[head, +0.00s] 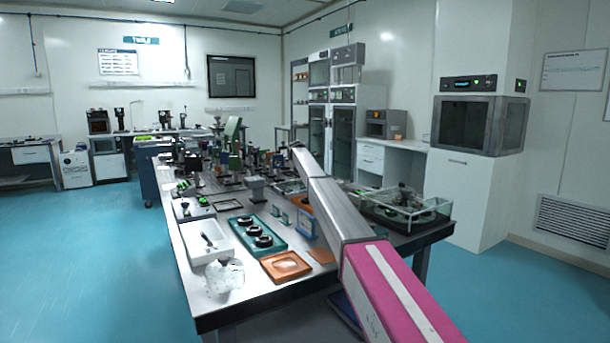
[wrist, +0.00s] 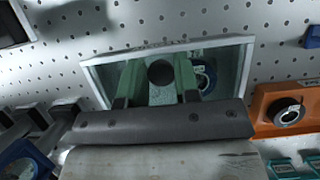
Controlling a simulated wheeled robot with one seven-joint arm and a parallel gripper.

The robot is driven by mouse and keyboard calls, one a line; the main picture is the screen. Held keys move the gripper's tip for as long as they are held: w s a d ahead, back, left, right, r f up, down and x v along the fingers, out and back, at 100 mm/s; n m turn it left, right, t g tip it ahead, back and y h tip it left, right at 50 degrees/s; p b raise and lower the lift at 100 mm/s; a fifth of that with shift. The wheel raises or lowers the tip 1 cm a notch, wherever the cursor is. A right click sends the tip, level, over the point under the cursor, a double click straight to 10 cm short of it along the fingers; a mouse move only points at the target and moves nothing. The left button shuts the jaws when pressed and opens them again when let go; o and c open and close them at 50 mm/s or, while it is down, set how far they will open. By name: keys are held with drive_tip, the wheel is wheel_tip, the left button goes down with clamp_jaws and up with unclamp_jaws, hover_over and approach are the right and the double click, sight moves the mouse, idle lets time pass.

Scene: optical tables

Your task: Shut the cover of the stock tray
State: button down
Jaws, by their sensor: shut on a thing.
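The stock tray (wrist: 225,52) lies in front of my gripper in the wrist view, with a pale rim and a clear, greenish pane as its cover. A dark round knob (wrist: 160,73) stands between the green fingers of my gripper (wrist: 158,80), which is shut on it. A dark ring-shaped part (wrist: 204,76) shows at the tray's right side. I cannot tell whether the cover sits fully down on the rim. In the head view, what looks like this tray (head: 287,187) is partly behind my arm, and my gripper is hidden.
An orange tray (wrist: 262,104) with a dark ring sits close on the right. A blue-framed item (wrist: 40,160) is at lower left. A teal tray (head: 246,222), a white tray (head: 196,253) and a clear-walled case (head: 425,213) stand on the crowded table.

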drive_tip(key=shift+w+d+f, duration=0.3)
drive_tip(key=shift+d, duration=0.15)
drive_tip(key=c, duration=0.9)
unclamp_jaws()
drive_tip(key=shift+d+f, duration=0.1)
drive_tip(key=shift+d, duration=0.05)
drive_tip(key=shift+o, duration=0.2)
drive_tip(key=shift+s+a, duration=0.1)
drive_tip(key=shift+a, duration=0.1)
drive_tip(key=shift+s+a+r, duration=0.1)
drive_tip(key=shift+a+r, duration=0.1)
drive_tip(key=shift+r, duration=0.2)
drive_tip(key=v, duration=1)
drive_tip(key=shift+d, duration=0.15)
